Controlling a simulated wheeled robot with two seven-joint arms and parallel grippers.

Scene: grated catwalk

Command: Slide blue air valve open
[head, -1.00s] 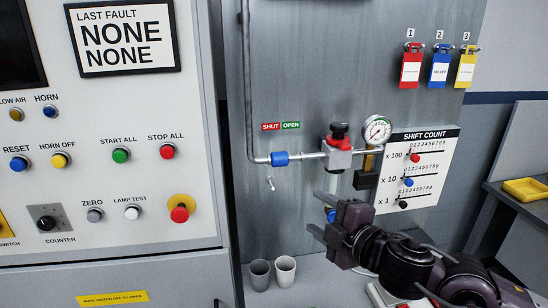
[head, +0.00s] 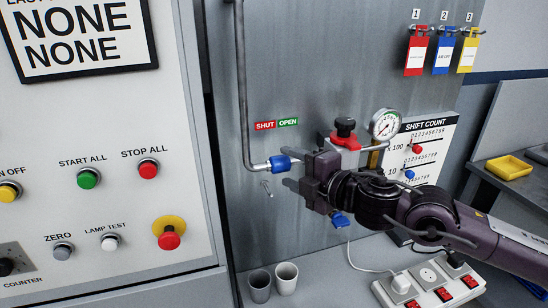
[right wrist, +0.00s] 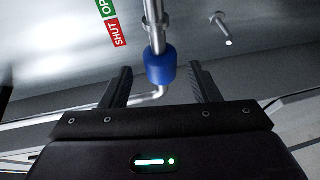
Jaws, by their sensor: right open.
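The blue air valve (head: 280,163) is a blue sleeve around the thin silver pipe, close to the pipe's bend and below the red SHUT and green OPEN label (head: 277,124). My right gripper (head: 294,170) is at the pipe just right of the sleeve in the head view, its fingers pointing left. In the right wrist view the sleeve (right wrist: 160,68) shows between the two spread fingers of the gripper (right wrist: 162,88), with a gap on each side. The gripper is open and holds nothing. My left gripper is in neither view.
A red-knobbed valve (head: 344,130) and a round gauge (head: 385,125) are right of the gripper. A small peg (head: 266,190) sticks out below the pipe. Two cups (head: 286,277) and a power strip (head: 435,285) are on the ledge below. A button panel (head: 110,160) is at left.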

